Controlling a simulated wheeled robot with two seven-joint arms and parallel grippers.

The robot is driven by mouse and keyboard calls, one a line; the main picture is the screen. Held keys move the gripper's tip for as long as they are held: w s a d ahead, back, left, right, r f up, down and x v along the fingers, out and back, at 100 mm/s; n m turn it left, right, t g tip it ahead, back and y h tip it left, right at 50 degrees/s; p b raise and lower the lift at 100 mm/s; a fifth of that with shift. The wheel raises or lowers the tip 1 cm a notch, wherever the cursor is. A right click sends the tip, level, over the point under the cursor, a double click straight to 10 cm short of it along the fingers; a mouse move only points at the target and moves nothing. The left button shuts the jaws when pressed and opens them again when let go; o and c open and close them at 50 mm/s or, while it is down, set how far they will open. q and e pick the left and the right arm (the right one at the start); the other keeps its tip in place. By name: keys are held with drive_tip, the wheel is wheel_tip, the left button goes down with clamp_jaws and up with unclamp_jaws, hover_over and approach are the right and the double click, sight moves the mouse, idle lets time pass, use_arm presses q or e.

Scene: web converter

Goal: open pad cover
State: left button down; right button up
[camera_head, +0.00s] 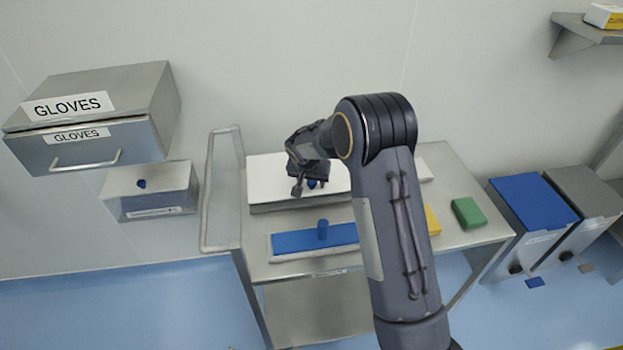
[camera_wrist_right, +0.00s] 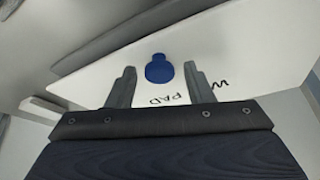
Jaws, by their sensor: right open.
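The pad cover (camera_head: 268,172) is a white lid on a grey box at the back of the steel cart. In the right wrist view the white cover (camera_wrist_right: 239,62) carries dark lettering that reads "PAD" and a blue knob (camera_wrist_right: 159,69). In the wrist view the right gripper's two fingers (camera_wrist_right: 157,88) are apart, one on each side of the knob, with gaps and nothing held. Whether they are level with the knob I cannot tell. My left gripper is in neither view.
Yellow (camera_head: 432,220) and green (camera_head: 467,213) blocks sit to the right. A glove box (camera_head: 92,116) hangs at the left. Blue (camera_head: 533,203) and grey (camera_head: 585,190) bins stand right of the cart (camera_head: 455,180).

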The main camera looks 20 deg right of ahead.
clamp_jaws()
idle(0.3)
